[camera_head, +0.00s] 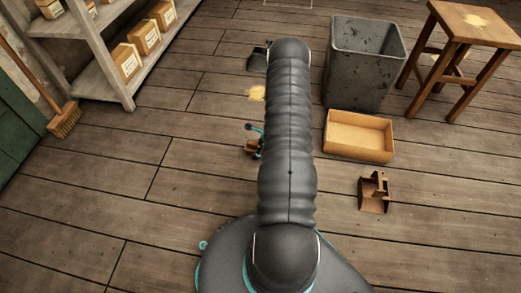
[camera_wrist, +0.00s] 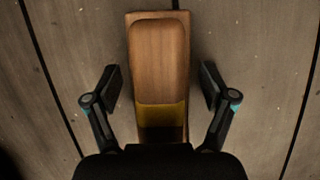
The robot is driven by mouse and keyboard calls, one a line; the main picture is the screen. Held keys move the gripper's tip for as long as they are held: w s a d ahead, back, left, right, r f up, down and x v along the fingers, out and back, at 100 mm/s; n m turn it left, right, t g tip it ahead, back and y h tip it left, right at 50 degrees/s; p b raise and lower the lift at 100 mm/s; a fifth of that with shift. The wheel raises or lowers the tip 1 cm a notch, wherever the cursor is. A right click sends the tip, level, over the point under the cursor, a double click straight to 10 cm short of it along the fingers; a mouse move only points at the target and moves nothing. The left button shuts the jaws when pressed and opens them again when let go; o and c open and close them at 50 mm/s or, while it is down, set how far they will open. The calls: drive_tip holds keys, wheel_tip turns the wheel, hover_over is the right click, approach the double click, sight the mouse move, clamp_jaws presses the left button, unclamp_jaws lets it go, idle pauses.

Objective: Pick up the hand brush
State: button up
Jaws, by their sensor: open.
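The hand brush (camera_wrist: 160,55) lies on the floor in the wrist view, a long wooden piece with a rounded top and a yellowish and dark part at its near end. My gripper (camera_wrist: 160,82) is open, with one finger on each side of the brush and a visible gap on both sides. I cannot tell how high the fingers are above the floor. In the head view, a small part of the brush (camera_head: 250,147) shows beside my arm, next to a gripper finger. My arm hides the rest.
A wooden box (camera_head: 360,151), a grey bin (camera_head: 362,60) and a stool (camera_head: 470,22) stand at the right. A shelf (camera_head: 120,68) and broom (camera_head: 64,122) are left.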

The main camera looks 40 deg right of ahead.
drive_tip(key=shift+f+b, duration=0.25)
drive_tip(key=shift+b, duration=0.15)
idle(0.5)
drive_tip(key=c, duration=1.4)
drive_tip(key=shift+r, duration=0.1)
drive_tip(key=shift+r+p, duration=0.5)
drive_tip(key=shift+p, duration=0.1)
drive_tip(key=r, duration=0.2)
drive_tip(key=d+r+p, duration=0.1)
drive_tip(key=r, duration=0.1)
drive_tip(key=shift+w+r, duration=0.1)
drive_tip(key=d+r, duration=0.2)
drive_tip(key=d, duration=0.1)
drive_tip(key=w+d+r+p, duration=0.1)
drive_tip(key=d+r, duration=0.1)
drive_tip(key=d, duration=0.2)
drive_tip(key=w+d+r, duration=0.1)
drive_tip(key=d+r, duration=0.1)
drive_tip(key=d, duration=0.1)
drive_tip(key=shift+w+d, duration=0.1)
drive_tip(key=shift+d, duration=0.15)
